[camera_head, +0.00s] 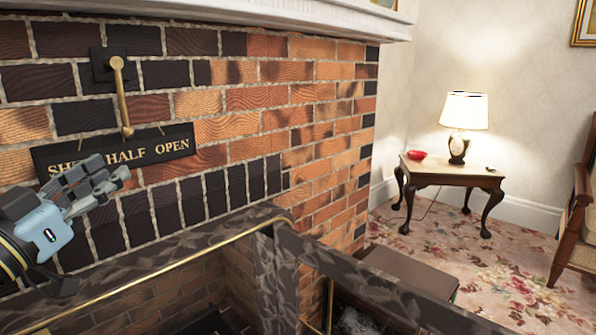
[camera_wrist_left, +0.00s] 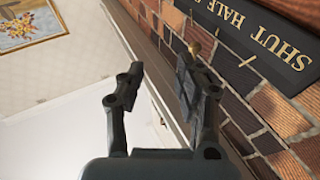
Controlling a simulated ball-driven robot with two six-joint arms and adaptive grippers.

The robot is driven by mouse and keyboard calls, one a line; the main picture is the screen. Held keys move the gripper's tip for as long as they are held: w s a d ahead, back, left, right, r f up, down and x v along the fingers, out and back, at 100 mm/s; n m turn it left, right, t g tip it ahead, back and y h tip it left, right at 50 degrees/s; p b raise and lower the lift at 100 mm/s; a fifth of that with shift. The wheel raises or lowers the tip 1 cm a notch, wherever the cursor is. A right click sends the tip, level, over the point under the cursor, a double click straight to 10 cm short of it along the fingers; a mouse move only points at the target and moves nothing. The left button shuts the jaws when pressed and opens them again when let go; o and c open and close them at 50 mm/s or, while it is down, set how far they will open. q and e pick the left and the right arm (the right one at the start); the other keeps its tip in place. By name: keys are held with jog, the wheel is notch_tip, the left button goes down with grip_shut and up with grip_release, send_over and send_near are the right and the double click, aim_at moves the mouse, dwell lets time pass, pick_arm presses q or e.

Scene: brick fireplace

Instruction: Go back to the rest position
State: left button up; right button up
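My left gripper (camera_head: 106,176) is at the left of the head view, in front of the brick wall and just below the dark sign (camera_head: 165,148). In the left wrist view its fingers (camera_wrist_left: 160,75) are apart with nothing between them. A brass lever (camera_head: 121,95) hangs down from a dark plate on the wall, above the gripper. Its knob (camera_wrist_left: 193,48) shows close to the right-hand fingertip in the left wrist view; I cannot tell whether they touch. The gripper hides part of the sign's first word in the head view. My right gripper is not in view.
The fireplace's dark stone surround (camera_head: 130,268) and a brass rail (camera_head: 150,283) run below the gripper. A white mantel (camera_head: 270,12) juts out above.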

pick_arm(q)
jog(key=s+d+f+m+g, duration=0.1)
jog(key=s+d+f+g, duration=0.3)
jog(key=f, duration=0.3)
jog(key=s+d+f+g, duration=0.3)
jog(key=s+f+g, duration=0.1)
jog(key=f, duration=0.4)
jog(key=s+a+f+n+g+y, duration=0.25)
jog(key=s+f+g, duration=0.2)
jog(key=s, duration=0.55)
jog(key=s+a+f+n+g+y, duration=0.1)
jog(key=s+f+g+y, duration=0.3)
jog(key=s, duration=0.6)
notch_tip(320, 180, down, 21)
jog(key=s+a+g+p, duration=0.2)
jog(key=s+a+p, duration=0.1)
jog(key=s+f+g+h+p, duration=0.1)
jog(key=s+f+p, duration=0.1)
jog(key=s+f, duration=1.2)
jog(key=s, duration=0.4)
jog(key=shift+s+a, duration=0.15)
jog(key=shift+a, duration=0.25)
